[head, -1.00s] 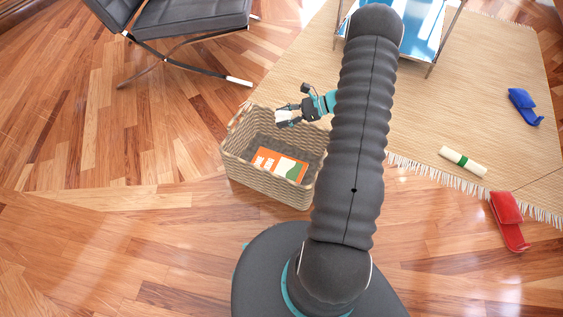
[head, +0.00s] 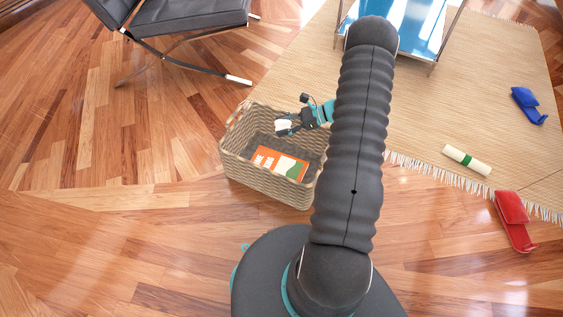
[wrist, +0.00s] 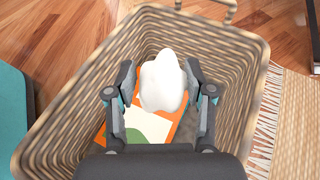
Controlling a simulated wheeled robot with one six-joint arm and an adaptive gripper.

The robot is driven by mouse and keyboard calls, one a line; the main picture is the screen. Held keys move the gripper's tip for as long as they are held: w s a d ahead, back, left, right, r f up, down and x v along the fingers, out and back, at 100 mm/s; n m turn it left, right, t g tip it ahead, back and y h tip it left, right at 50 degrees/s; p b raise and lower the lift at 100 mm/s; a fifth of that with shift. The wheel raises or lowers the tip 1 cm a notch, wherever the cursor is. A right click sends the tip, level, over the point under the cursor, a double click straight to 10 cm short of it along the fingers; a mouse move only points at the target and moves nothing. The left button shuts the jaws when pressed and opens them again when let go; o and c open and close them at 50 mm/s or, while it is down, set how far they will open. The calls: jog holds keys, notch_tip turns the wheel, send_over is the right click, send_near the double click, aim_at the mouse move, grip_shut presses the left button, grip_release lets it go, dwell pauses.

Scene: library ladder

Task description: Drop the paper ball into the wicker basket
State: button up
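The white crumpled paper ball (wrist: 162,82) sits between the two fingers of my gripper (wrist: 162,98) in the wrist view, with the fingers close against its sides. In the head view my gripper (head: 290,126) holds the white ball (head: 284,126) over the opening of the wicker basket (head: 262,182). The basket's woven wall (wrist: 75,100) surrounds the gripper in the wrist view. An orange, white and green flat item (head: 280,163) lies on the basket floor below the ball. My arm hides part of the basket's right side.
A black lounge chair (head: 190,18) stands at the upper left. A blue-topped metal-legged piece (head: 420,30) stands at the top.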

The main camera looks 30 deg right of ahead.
jog(key=o, duration=0.4)
jog(key=v, duration=1.2)
jog(key=shift+r, duration=0.1)
jog(key=shift+r, duration=0.1)
jog(key=s+a+r+n+g+h+p, duration=0.1)
jog(key=s+a+r+n+g+h, duration=0.2)
jog(key=a+r+n, duration=0.55)
jog(key=s+a+r+n+g+h+p, duration=0.25)
jog(key=a+r, duration=0.65)
jog(key=r, duration=0.6)
jog(key=s+a+r+n+t+h+p, duration=0.1)
jog(key=s+a+r+n+h, duration=0.1)
jog(key=s, duration=0.4)
jog(key=s+a+r+n+t+h+p, duration=0.1)
jog(key=s+a+r+n+t+h, duration=0.1)
jog(key=s+a+r+n, duration=0.2)
jog(key=s+a+r+n+t+h, duration=0.2)
jog(key=s+a+r+n+h, duration=0.1)
jog(key=s+r+n, duration=0.3)
jog(key=shift+s+a+r+p, duration=0.2)
jog(key=shift+s+r+p, duration=0.2)
jog(key=shift+s+r, duration=0.6)
